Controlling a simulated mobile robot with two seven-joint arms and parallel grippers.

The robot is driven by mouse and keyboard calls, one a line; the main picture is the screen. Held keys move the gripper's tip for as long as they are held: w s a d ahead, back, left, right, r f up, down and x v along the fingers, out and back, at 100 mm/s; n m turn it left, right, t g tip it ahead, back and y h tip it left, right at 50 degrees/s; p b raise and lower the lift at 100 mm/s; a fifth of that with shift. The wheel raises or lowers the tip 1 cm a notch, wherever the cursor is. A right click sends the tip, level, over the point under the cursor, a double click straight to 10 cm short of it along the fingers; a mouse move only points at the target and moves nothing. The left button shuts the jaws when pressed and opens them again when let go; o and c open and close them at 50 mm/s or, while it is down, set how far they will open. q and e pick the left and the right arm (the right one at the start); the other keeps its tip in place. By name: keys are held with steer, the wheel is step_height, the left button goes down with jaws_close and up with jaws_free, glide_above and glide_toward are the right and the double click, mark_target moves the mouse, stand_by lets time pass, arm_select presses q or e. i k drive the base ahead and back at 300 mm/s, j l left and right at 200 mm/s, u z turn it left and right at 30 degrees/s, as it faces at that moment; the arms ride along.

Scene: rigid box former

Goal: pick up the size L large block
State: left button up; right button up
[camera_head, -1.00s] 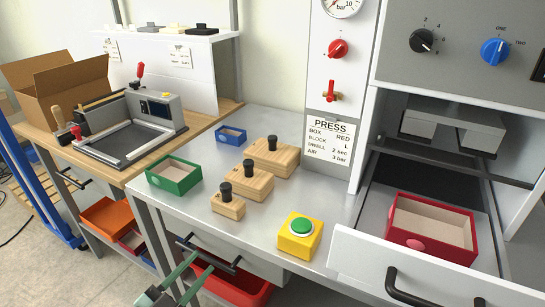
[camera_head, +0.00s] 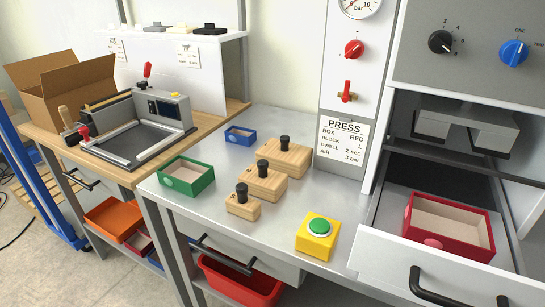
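Three wooden blocks with black knobs stand in a row on the grey metal table. The largest block (camera_head: 283,161) is at the back, close to the press panel. The middle-sized block (camera_head: 265,186) stands in front of it, and the smallest block (camera_head: 243,209) is nearest. No gripper touches the blocks. Neither of my grippers shows in the head view.
A green box (camera_head: 187,180) and a blue box (camera_head: 240,135) stand left of the blocks. A yellow base with a green button (camera_head: 317,236) is in front right. A red box (camera_head: 448,228) sits in the open press drawer (camera_head: 440,265). The press sign (camera_head: 342,140) reads block L.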

mark_target(292, 159)
steer(key=j, duration=0.65)
steer(key=i+j+u, duration=0.1)
steer(key=j, duration=0.55)
